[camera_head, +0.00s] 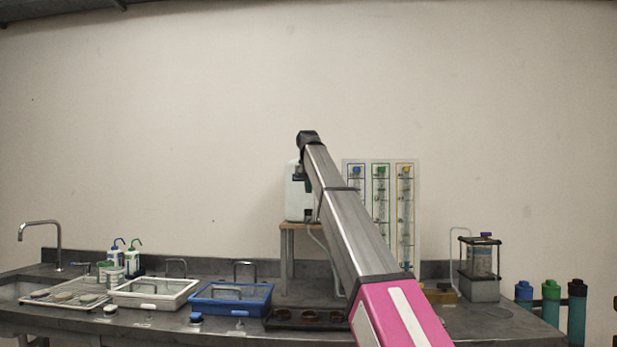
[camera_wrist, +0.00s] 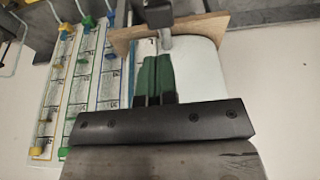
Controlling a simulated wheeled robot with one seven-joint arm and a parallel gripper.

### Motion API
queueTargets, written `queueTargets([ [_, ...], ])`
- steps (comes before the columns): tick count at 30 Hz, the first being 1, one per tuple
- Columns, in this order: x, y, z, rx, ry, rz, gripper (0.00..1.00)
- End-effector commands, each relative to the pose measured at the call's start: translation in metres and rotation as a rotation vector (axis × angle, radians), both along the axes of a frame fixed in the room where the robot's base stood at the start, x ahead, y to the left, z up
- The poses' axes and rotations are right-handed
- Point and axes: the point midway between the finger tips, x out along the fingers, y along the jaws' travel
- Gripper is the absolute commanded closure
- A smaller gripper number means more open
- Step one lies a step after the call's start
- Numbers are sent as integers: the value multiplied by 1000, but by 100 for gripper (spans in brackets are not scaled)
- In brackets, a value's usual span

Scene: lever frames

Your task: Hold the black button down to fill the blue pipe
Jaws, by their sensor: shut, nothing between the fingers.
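A panel with three upright clear pipes stands against the wall. The blue pipe (camera_head: 356,200) is at its left in the head view. The blue pipe (camera_wrist: 107,60) is nearest the tank in the wrist view, which looks upside down. My gripper (camera_wrist: 155,58) shows there with its green-and-black fingers together and empty, in front of the white tank (camera_wrist: 202,62). A black block (camera_wrist: 154,12) with a grey stub is just beyond the fingertips. I cannot tell whether it is the black button or whether the fingers touch it.
The tank (camera_head: 295,195) stands on a wooden stand (camera_head: 285,245). A blue tray (camera_head: 232,299), a white tray (camera_head: 153,294) and a dark tray (camera_head: 285,320) lie on the bench. My arm crosses the panel's front. A framed jar (camera_head: 480,260) stands at the right.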

Motion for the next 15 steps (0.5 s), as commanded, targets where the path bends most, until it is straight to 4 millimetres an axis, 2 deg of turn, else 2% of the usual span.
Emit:
queueTargets([
  [3, 2, 0, -23, 0, 1, 0, 100],
  [6, 2, 0, -35, 0, 1, 0, 100],
  [15, 4, 0, -52, 0, -1, 0, 100],
])
